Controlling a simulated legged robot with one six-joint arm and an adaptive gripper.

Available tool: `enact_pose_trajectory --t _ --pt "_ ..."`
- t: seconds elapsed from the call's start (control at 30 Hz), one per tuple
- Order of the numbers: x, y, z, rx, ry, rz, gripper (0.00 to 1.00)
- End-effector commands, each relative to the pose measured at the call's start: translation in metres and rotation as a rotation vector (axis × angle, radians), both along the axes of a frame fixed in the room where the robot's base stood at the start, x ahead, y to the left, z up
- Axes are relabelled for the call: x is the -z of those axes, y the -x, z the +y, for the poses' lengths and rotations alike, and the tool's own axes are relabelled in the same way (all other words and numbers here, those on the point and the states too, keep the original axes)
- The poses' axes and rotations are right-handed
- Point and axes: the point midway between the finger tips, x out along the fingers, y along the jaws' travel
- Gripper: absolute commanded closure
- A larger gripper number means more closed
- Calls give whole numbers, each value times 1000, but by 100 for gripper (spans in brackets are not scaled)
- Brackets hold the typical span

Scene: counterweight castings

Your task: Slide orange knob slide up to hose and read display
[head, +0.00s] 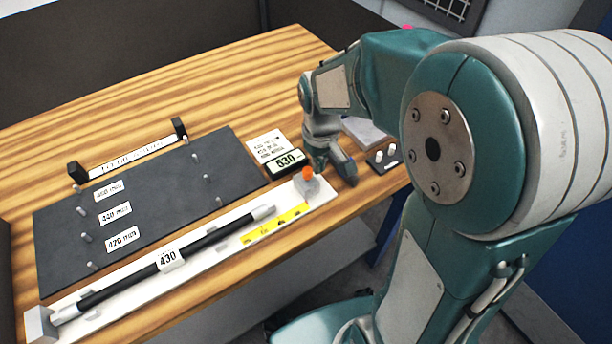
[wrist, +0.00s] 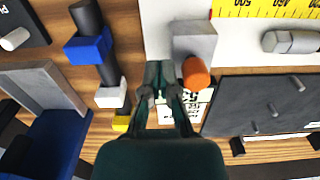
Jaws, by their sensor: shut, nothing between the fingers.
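The orange knob (head: 308,173) stands on a grey slide block (head: 307,187) at the right end of a white rail. They also show in the wrist view, with the knob (wrist: 196,74) below the block (wrist: 194,40). A black hose (head: 122,276) with grey ends, labelled 430, lies along the rail. Its near end (wrist: 291,41) is apart from the slide, with a gap between. The display (head: 287,161) seems to read 630; it is partly hidden in the wrist view. My gripper (head: 333,168) is shut and empty, just beside the knob; its fingertips (wrist: 163,78) are left of the knob in the wrist view.
A yellow scale (head: 275,222) runs along the rail. A dark board (head: 150,205) with pegs and length labels lies behind the hose. A black peg block (head: 382,160) stands right of my gripper. The wrist view shows blue parts (wrist: 88,47) at left. The back of the table is clear.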

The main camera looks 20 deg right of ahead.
Motion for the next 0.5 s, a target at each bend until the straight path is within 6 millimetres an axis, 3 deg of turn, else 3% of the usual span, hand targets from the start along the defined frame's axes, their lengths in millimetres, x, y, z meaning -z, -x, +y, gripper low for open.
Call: enact_pose_trajectory --t 0.5 --pt "0 4 13 -1 0 0 100"
